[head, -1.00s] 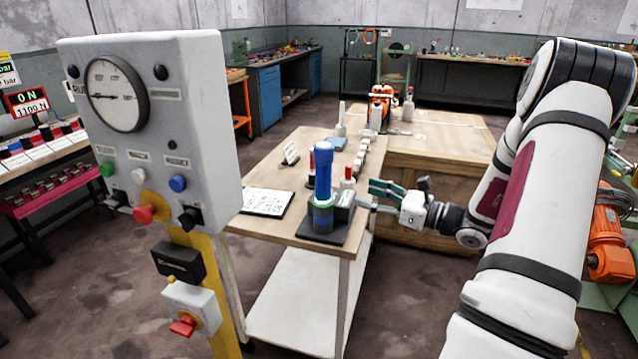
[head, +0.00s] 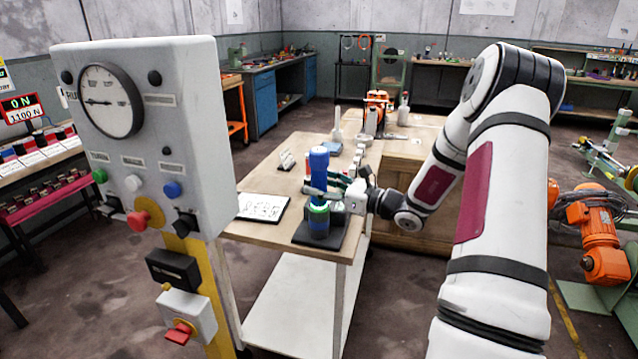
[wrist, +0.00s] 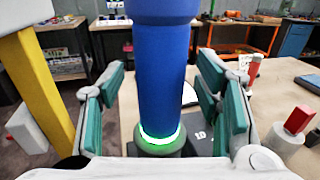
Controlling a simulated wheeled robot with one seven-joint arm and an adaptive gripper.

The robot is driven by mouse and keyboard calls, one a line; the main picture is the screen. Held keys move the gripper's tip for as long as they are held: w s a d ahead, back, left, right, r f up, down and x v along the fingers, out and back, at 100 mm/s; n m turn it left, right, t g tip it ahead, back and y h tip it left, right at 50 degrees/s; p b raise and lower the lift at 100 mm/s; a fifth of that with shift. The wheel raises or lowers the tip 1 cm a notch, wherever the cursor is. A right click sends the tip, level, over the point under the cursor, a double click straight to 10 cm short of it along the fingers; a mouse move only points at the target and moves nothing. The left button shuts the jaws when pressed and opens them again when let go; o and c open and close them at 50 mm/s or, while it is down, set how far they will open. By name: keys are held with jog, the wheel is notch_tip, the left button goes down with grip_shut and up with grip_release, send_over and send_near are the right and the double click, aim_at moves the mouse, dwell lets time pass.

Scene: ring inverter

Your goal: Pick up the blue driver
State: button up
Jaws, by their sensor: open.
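The blue driver (head: 319,172) stands upright in a holder on a black base (head: 333,235) at the front of the wooden table. In the wrist view the driver (wrist: 160,75) fills the middle, with a glowing green ring near its bottom. My gripper (head: 325,193) reaches it from the right. In the wrist view my open gripper (wrist: 160,105) has its teal finger pads on both sides of the driver, with visible gaps left and right. The driver's top is cut off in the wrist view.
A grey control panel with a gauge (head: 140,130) stands close at the left on a yellow post (head: 205,290). A printed sheet (head: 263,206) lies left of the driver. A red-topped item (wrist: 298,120) stands right of my gripper. An orange machine (head: 376,105) sits at the table's far end.

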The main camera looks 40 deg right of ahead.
jog(key=shift+w+a, duration=0.1)
jog(key=shift+w, duration=0.25)
jog(key=c, duration=1.3)
grip_shut()
jog(key=shift+r, duration=0.15)
